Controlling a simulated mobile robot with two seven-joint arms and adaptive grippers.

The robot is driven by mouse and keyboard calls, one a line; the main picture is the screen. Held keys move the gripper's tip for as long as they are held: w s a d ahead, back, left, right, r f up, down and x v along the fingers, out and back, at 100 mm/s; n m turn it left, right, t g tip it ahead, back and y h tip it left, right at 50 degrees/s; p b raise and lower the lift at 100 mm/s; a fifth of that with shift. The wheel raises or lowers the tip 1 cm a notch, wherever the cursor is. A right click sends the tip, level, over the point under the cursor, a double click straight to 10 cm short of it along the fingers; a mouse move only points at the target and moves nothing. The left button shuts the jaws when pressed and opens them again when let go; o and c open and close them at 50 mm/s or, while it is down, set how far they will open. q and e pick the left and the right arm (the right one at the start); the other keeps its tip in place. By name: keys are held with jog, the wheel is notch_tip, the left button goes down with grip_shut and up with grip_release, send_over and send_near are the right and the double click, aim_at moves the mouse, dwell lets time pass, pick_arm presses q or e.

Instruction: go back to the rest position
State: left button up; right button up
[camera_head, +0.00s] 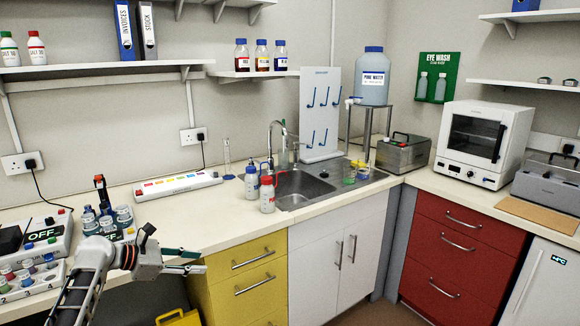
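My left gripper (200,262) reaches in from the lower left, in front of the bench edge and left of the yellow drawers. Its two fingers point right with a narrow gap between them, and I see nothing held there. My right gripper is not in view.
Close to my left arm, the bench (215,220) carries a dark rack-like device (100,208) with several small containers and a unit marked OFF (45,233). Bottles with red (267,194) and blue (251,183) caps stand by the sink (303,186). The yellow drawers (246,279) are right of the gripper.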

pick_arm(q)
jog(key=s+f+m+y, duration=0.3)
jog(key=s+f+m, duration=0.4)
jog(key=f, duration=0.6)
jog(key=s+f+m+y, duration=0.35)
jog(key=s+f, duration=0.55)
jog(key=f, duration=0.4)
jog(key=s+d+m+t, duration=0.1)
jog(key=s+d+m, duration=0.2)
jog(key=s+m, duration=0.5)
jog(key=s+d+r+m+t, duration=0.1)
jog(key=s+d+m, duration=0.3)
jog(key=s+m, duration=0.4)
jog(key=s+t, duration=0.1)
jog(key=s, duration=0.6)
jog(key=shift+s+d+r+m+t+y, duration=0.2)
jog(key=shift+s+d+m+t+y, duration=0.1)
jog(key=shift+m+y, duration=0.05)
jog(key=shift+c, duration=0.8)
jog(key=shift+a, duration=0.1)
